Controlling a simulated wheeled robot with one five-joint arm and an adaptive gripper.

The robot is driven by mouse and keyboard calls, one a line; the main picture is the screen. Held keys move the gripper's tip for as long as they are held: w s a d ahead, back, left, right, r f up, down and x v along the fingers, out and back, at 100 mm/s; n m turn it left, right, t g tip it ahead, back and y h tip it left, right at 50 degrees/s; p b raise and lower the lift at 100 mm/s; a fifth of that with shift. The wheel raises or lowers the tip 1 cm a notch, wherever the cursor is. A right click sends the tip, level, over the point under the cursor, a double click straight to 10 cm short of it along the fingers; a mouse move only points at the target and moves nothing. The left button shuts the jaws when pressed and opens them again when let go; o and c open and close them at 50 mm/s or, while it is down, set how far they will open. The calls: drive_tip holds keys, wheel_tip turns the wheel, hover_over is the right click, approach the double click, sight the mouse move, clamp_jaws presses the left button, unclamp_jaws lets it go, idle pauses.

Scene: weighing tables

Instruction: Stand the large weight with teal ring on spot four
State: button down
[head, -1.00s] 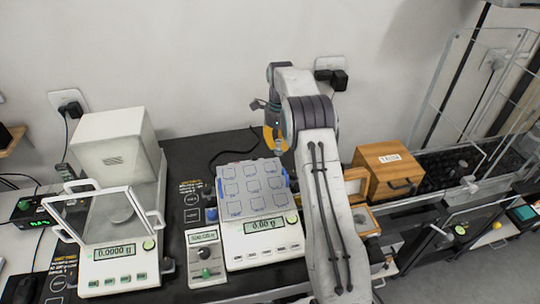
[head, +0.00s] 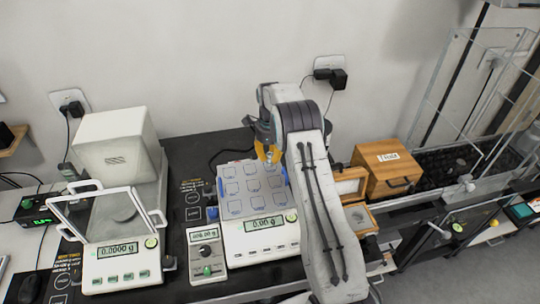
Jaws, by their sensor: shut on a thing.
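My gripper (head: 267,157) points down at the back right part of a pale blue plate (head: 226,208) on the middle scale. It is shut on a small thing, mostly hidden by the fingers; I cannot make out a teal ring. I cannot tell whether the held thing touches the plate. The plate carries a grid of several outlined square spots, whose labels are too small to read. My arm and gripper cover part of its right side. The scale (head: 262,240) shows 0.00 g.
An analytical balance (head: 118,262) with a raised clear shield stands left. A small grey control box (head: 206,255) stands between the scales. Right of my arm are an open wooden case (head: 360,219) and a wooden box (head: 388,174). A black cable lies behind the plate.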

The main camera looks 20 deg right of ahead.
drive_tip(key=shift+f, duration=0.3)
drive_tip(key=c, duration=1.2)
unclamp_jaws()
drive_tip(key=shift+o, duration=0.2)
drive_tip(key=shift+r, duration=0.1)
